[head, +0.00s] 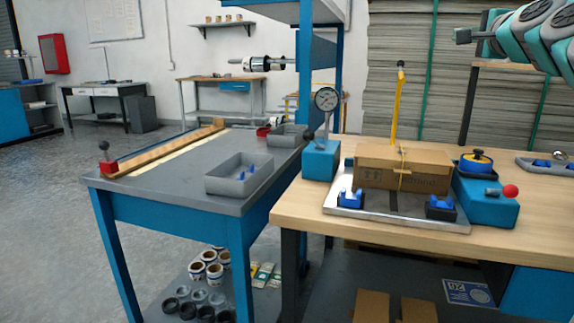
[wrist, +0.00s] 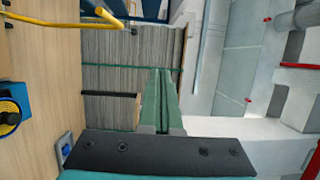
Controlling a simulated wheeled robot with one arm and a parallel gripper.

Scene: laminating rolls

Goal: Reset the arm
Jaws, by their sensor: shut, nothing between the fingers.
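My gripper (head: 462,36) is at the upper right of the head view, raised in the air above the wooden workbench (head: 300,212). It points left, in front of the stacked grey sheets (head: 400,100). In the wrist view its two green fingers (wrist: 160,75) lie together, shut, with nothing between them. My teal and grey arm runs off the right edge of the head view. The gripper touches nothing that I can see.
The bench holds a cardboard box (head: 388,178) on a metal plate, a dial gauge (head: 327,100), a yellow upright (head: 397,105) and a blue fixture with a red knob (head: 510,191). A blue-framed table (head: 165,190) with grey bins stands left. Open floor lies further left.

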